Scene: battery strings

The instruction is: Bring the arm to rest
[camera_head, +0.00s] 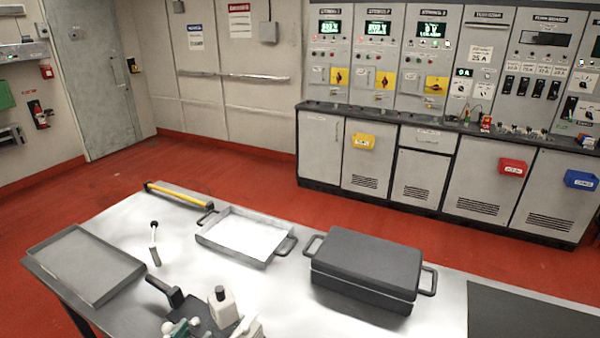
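My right gripper is not in view.
On the table are a flat grey tray (88,265), a handled tray (203,238), a dark handled case (365,262), a yellow-handled tool (180,196) and a dark mat (530,315). Switchgear cabinets (420,170) line the back wall. Red floor (230,165) between is clear.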

